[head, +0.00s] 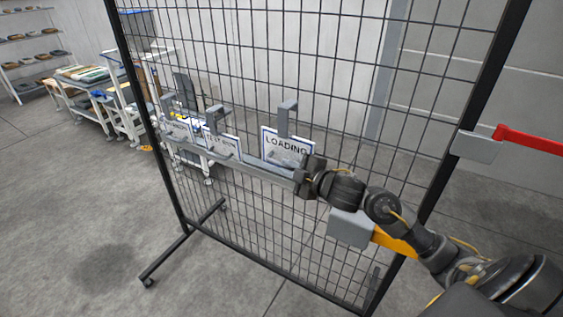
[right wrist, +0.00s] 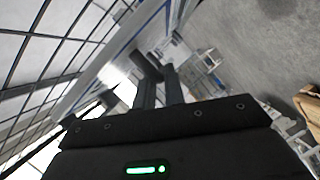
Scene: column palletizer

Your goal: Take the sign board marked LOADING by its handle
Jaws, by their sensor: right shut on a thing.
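The sign board marked LOADING (head: 285,143) stands upright on a grey ledge in front of a black mesh panel in the head view. It is white with a blue edge, and a grey hooked piece rises above it. My right gripper (head: 300,178) is at its lower right front and partly covers it. In the right wrist view the fingers (right wrist: 158,82) are close together, with a dark bar-like handle (right wrist: 146,64) at their tips and the board's pale face beside them. The right gripper is shut on this handle. My left gripper is out of view.
The ledge (head: 252,168) also holds other sign boards, one (head: 222,143) left of LOADING. The mesh panel's black frame (head: 483,100) stands on wheeled feet. A red bar (head: 530,141) juts in at right. Carts and shelves stand far left; the floor at left is clear.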

